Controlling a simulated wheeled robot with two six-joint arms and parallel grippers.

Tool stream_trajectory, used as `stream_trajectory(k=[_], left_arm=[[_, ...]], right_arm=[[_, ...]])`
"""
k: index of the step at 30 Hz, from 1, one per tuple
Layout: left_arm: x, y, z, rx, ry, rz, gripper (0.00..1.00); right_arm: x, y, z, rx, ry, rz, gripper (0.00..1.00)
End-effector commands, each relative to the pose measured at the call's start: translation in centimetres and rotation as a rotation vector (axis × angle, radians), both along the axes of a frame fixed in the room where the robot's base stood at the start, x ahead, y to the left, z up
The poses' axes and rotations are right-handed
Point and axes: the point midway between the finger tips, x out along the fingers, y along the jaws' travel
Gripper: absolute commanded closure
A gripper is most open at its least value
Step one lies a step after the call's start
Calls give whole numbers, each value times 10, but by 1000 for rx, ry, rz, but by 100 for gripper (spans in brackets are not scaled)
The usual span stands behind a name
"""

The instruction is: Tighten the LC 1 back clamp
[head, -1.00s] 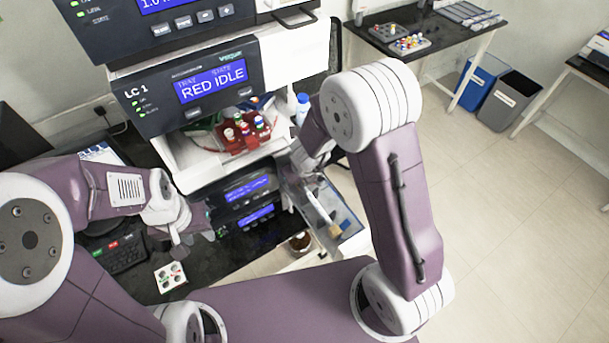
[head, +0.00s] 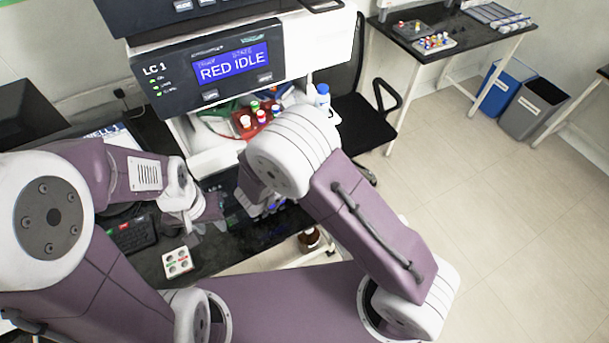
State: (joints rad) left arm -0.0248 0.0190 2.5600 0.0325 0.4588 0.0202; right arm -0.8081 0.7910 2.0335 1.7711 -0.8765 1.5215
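The LC 1 stack shows its dark top panel (head: 225,68), with a blue screen reading "RED IDLE". Its lower modules are largely hidden behind my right arm, and I cannot make out the back clamp. My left gripper (head: 207,212) is low in front of the stack's left side, above the black bench. It is small and partly merged with the dark background, so its opening is unclear.
A small white tray (head: 178,262) lies on the bench near a keyboard (head: 134,236). A brown bottle (head: 309,238) stands low behind my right arm.

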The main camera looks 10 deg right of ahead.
Motion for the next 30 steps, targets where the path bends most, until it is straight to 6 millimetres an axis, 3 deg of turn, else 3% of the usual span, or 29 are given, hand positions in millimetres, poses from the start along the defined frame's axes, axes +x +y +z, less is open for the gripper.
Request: stream_trajectory(k=[16, 18, 19, 30], left_arm=[[0, 0, -2, 0, 0, 0, 64], [0, 0, -2, 0, 0, 0, 64], [0, 0, -2, 0, 0, 0, 64], [0, 0, 3, 0, 0, 0, 64]], right_arm=[[-1, 1, -1, -17, -5, 1, 100], [-1, 1, -1, -17, -5, 1, 77], [-1, 1, -1, -16, -6, 0, 74], [3, 0, 5, -17, -7, -1, 74]])
